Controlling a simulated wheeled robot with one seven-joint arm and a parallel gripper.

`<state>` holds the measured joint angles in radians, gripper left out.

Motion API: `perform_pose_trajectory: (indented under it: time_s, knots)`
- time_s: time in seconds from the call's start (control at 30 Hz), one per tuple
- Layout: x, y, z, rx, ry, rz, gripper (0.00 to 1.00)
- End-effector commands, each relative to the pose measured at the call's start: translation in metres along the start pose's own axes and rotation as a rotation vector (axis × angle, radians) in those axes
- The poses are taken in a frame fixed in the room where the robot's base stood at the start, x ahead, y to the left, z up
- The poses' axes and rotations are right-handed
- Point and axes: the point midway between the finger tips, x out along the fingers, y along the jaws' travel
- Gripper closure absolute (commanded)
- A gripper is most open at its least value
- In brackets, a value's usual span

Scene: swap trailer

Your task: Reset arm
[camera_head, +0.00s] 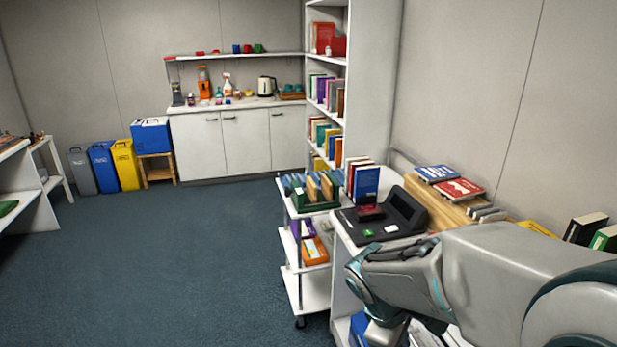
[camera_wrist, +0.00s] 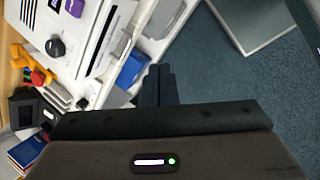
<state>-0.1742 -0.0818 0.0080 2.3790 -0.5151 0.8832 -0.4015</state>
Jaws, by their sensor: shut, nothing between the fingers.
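My arm (camera_head: 450,275) reaches in from the lower right in the head view. It is bent, with its forward joint in front of the desk and the wrist pointing down at the bottom edge. The fingers do not show clearly there. In the wrist view my gripper (camera_wrist: 158,84) shows as two dark fingers close together, shut and empty. They point toward white shelving and the blue floor. A blue object (camera_wrist: 131,68) lies on the shelving just left of the fingertips, apart from them as far as I can tell.
A white desk with a black device (camera_head: 403,212), books and a wooden box stands close beside my arm. A white wheeled cart (camera_head: 313,285) stands left of it. A tall bookshelf (camera_head: 372,80) and a kitchen counter (camera_head: 235,105) are behind. The carpet (camera_head: 160,265) at left is clear.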

Motion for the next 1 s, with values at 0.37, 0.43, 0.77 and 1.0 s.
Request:
perform_pose_trajectory:
  time_s: [0.37, 0.43, 0.77, 1.0]
  knots:
    - [-0.055, -0.043, 0.041, 0.735, 0.252, -0.187, 1.00]
    - [-0.062, -0.049, 0.043, 0.822, 0.285, -0.217, 1.00]
    - [-0.072, -0.058, 0.046, 0.958, 0.337, -0.273, 1.00]
    - [-0.071, -0.058, 0.046, 0.954, 0.336, -0.272, 1.00]
